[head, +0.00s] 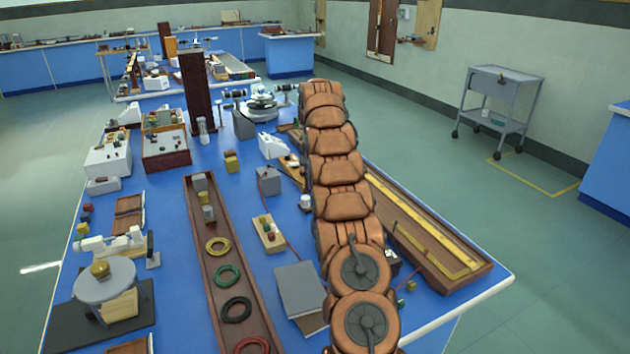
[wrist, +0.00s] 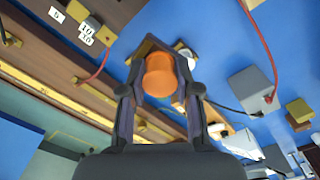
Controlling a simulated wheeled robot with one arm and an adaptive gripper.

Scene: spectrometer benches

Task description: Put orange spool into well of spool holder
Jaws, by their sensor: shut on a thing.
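In the wrist view my gripper (wrist: 161,68) is shut on the orange spool (wrist: 159,76), which sits between the fingertips. Beyond the spool is the blue bench top, and a light wooden piece (wrist: 179,101) shows partly behind the right finger. A white round part (wrist: 186,55) is close beside the right fingertip. I cannot tell for sure which piece is the spool holder, and its well is not clearly visible. In the head view my arm covers the gripper and the spool.
A long wooden track with a yellow rule (head: 425,230) lies right of my arm. A wooden tray with coloured rings (head: 197,240) lies to the left. A grey box (wrist: 253,88) with red and black leads stands nearby. Small yellow blocks (wrist: 299,111) are close to it.

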